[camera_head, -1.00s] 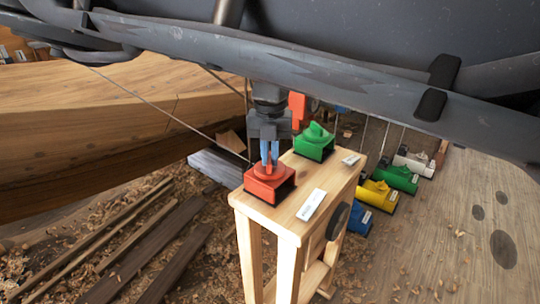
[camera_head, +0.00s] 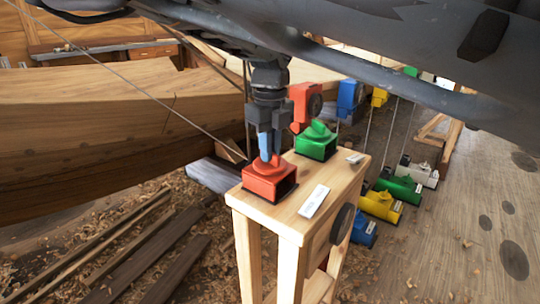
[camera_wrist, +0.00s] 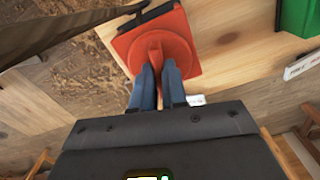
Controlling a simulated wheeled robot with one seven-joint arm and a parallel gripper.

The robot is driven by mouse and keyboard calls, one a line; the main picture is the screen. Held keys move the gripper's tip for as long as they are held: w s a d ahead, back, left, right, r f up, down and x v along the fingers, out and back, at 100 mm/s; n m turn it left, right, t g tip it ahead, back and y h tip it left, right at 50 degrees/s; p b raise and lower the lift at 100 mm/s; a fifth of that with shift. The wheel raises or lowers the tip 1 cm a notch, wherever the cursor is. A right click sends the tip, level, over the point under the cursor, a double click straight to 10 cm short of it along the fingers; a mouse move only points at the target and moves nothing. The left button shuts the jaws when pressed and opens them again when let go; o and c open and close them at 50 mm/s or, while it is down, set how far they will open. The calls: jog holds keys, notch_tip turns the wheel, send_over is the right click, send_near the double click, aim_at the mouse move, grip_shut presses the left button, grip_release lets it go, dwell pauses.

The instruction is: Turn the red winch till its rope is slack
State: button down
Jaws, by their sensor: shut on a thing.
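The red winch (camera_head: 268,188) stands on the near left corner of a wooden stand, with a red knob on top. My gripper (camera_head: 269,158) points down from above with its blue fingers shut on that knob; in the wrist view the fingers (camera_wrist: 157,85) close on the upright part of the red winch (camera_wrist: 185,30). A thin rope (camera_head: 150,100) comes down from the upper left and ends near the back of the red winch; it looks nearly straight. Whether it joins the winch is hidden.
The green winch (camera_head: 316,141) stands close behind on the same wooden stand (camera_head: 325,210). White labels lie on its top. Blue, yellow, green and white units stand on the floor at right, with ropes going up. My arm crosses above. Planks (camera_head: 150,255) lie at left.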

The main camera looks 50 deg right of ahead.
jog(key=shift+n+b, duration=0.3)
jog(key=shift+n, duration=0.3)
jog(key=c, duration=1.2)
grip_release()
jog(key=shift+o, duration=0.2)
jog(key=shift+r+p, duration=0.35)
jog(key=shift+r, duration=3.55)
